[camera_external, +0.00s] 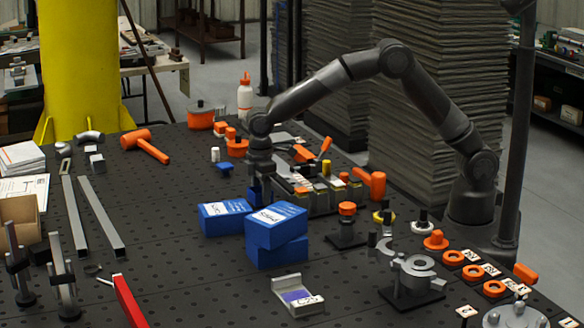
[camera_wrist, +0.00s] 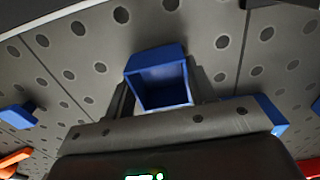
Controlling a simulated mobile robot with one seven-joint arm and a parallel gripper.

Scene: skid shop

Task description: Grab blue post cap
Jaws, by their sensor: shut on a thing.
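A blue post cap (camera_wrist: 158,62), a hollow square block with its open side toward the camera, sits between the fingers of my gripper (camera_wrist: 157,92) in the wrist view. The fingers are shut on its two sides. In the external view my gripper (camera_external: 259,184) points down just behind the blue boxes, with the blue cap (camera_external: 254,194) low at its fingertips, partly hidden. Whether the cap touches the table I cannot tell. Another small blue piece (camera_external: 225,167) lies on the table to the left, and likely shows at the left of the wrist view (camera_wrist: 18,115).
Blue boxes (camera_external: 275,250) stand close in front of my gripper. A rack of parts (camera_external: 318,198) is close on its right. An orange mallet (camera_external: 148,146) lies to the left, and metal bars (camera_external: 98,217) lie further forward. The table left of the boxes is mostly clear.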

